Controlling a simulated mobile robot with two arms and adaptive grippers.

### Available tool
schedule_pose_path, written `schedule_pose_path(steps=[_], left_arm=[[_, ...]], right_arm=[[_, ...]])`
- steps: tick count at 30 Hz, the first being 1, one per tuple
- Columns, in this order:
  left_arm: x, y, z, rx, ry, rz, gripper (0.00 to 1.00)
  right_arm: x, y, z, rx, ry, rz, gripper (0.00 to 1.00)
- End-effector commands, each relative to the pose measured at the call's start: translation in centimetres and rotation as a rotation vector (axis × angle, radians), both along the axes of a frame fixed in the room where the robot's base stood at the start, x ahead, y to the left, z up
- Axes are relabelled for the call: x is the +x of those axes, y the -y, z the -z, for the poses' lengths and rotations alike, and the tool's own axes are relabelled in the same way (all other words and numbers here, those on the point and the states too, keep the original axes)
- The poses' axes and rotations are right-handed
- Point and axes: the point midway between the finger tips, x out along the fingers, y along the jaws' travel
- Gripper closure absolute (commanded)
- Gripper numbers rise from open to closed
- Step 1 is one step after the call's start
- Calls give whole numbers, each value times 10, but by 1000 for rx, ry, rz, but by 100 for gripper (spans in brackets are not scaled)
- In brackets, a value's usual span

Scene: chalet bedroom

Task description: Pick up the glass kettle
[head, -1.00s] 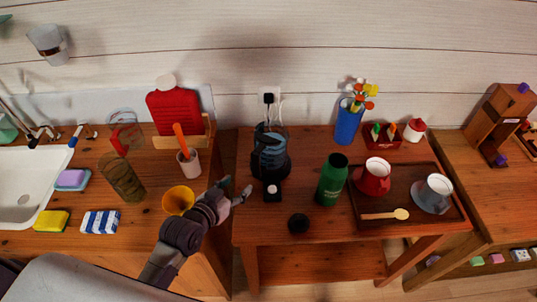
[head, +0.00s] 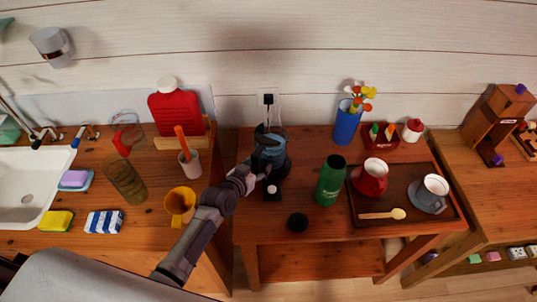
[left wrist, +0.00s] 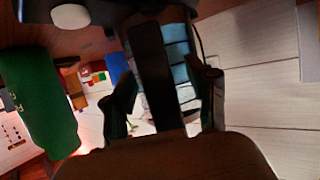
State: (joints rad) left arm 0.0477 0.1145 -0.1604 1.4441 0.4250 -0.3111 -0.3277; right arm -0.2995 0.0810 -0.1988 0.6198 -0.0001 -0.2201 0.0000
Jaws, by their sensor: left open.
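The glass kettle (head: 274,150) stands on its black base on the wooden table, below the wall socket. Its bluish body and dark handle also show in the left wrist view (left wrist: 178,62). My left gripper (head: 256,167) is at the kettle's left front, at handle height, and partly covers it. In the left wrist view the open fingers (left wrist: 165,88) lie on either side of the dark handle. I cannot tell whether they touch it. My right gripper is not in view.
A green flask (head: 331,180) stands close right of the kettle. A black lid (head: 298,222) lies in front. A tray (head: 385,219) holds a red jug and a grey cup. A yellow mug (head: 180,203) stands on the left counter. A blue vase (head: 347,122) stands behind.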

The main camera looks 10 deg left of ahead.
Motion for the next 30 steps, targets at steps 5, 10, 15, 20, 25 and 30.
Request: schedule_pose_path(steps=[5,10,15,20,25,30], left_arm=[[2,1,1,0,0,0,42],[2,1,1,0,0,0,53],[2,1,1,1,0,0,82],[2,0,1,1,0,0,100],[2,0,1,1,0,0,100],[4,0,-4,-1,13,-1,100]], right_arm=[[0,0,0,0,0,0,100],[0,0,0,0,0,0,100],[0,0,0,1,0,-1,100],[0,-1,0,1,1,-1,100],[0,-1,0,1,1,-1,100],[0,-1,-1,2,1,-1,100]])
